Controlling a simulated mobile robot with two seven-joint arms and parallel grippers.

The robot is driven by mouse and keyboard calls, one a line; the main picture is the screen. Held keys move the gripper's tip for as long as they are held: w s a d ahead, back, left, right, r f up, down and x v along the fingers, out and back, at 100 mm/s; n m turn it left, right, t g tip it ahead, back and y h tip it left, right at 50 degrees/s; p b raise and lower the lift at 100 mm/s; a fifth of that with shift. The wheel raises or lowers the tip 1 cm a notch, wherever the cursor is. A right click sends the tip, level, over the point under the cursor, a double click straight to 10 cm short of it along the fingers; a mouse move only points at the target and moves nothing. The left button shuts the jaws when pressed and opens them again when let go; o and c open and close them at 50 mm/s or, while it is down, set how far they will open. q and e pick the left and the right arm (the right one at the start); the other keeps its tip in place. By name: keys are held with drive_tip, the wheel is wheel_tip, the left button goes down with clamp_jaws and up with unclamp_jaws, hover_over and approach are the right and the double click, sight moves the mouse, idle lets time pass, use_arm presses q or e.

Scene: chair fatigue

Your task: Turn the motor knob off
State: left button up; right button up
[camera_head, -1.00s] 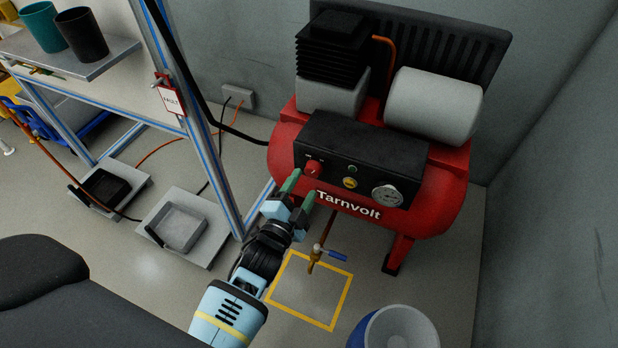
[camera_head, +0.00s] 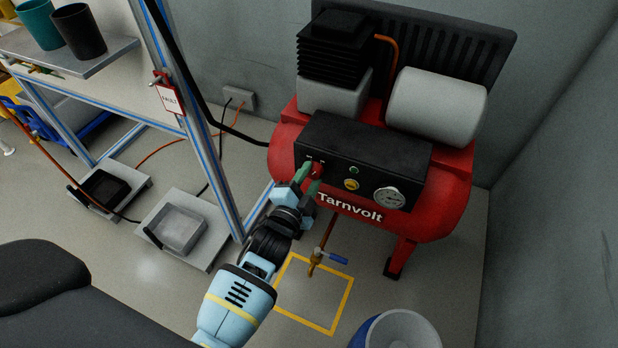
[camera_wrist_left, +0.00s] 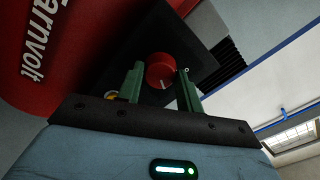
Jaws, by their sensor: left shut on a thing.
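The red motor knob (camera_head: 316,171) is on the left of the black control panel (camera_head: 350,148) of the red compressor marked Tarnvolt. My left gripper (camera_head: 310,174) is at the knob, its two green fingers on either side of it. In the left wrist view the round red knob (camera_wrist_left: 160,71) sits between the fingertips, with a pale mark on its lower face, and my left gripper (camera_wrist_left: 160,82) is shut on it. In the head view the fingers partly hide the knob. My right gripper is not in view.
A green button (camera_head: 353,170), a yellow button (camera_head: 351,184) and a pressure gauge (camera_head: 389,197) are right of the knob. A blue-handled drain valve (camera_head: 318,257) hangs below. The blue-striped frame (camera_head: 209,140) stands to the left.

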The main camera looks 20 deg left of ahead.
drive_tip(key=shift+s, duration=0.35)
use_arm(q)
drive_tip(key=shift+n, duration=0.3)
drive_tip(key=shift+n+p, duration=0.4)
drive_tip(key=shift+n, duration=0.2)
drive_tip(key=n+p, duration=0.1)
drive_tip(key=n, duration=0.3)
drive_tip(key=n+p, duration=0.1)
drive_tip(key=n, duration=0.1)
drive_tip(key=shift+n, duration=0.4)
drive_tip(key=n, duration=0.2)
drive_tip(key=shift+n+p, duration=0.3)
drive_tip(key=shift+p, duration=0.05)
drive_tip(key=shift+n, duration=0.5)
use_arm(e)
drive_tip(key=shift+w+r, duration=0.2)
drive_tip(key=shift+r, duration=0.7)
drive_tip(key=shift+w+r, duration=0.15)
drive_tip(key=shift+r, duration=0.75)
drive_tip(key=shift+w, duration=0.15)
